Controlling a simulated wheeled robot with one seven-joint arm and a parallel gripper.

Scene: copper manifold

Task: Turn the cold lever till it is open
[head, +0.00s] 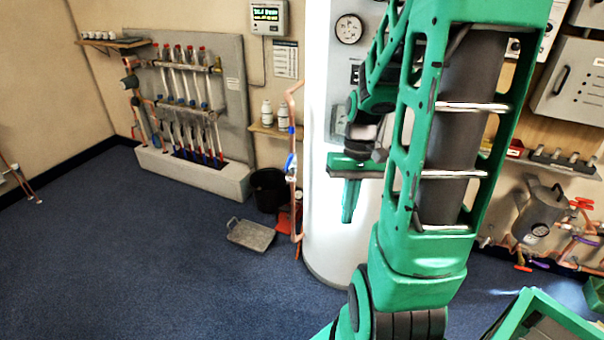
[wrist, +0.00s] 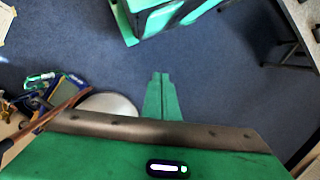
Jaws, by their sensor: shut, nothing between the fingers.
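A blue and white valve part (head: 290,166) sits on an upright copper pipe (head: 298,200) at the left of a white cylinder tank. It may be the cold lever, but no label is readable and its open or shut position is too small to tell. My gripper (head: 348,215) hangs in front of the tank, to the right of the pipe and apart from it, fingers pointing down. In the wrist view my gripper (wrist: 160,76) is shut and empty, over bare floor. There a copper pipe (wrist: 66,108) and small blue parts (wrist: 72,80) show at the left.
The white tank (head: 320,110) stands close behind my gripper. A black bucket (head: 268,188) and a grey tray (head: 251,235) are on the floor left of the pipe. A pipe manifold (head: 190,90) stands on the back wall. Blue carpet at the left is clear.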

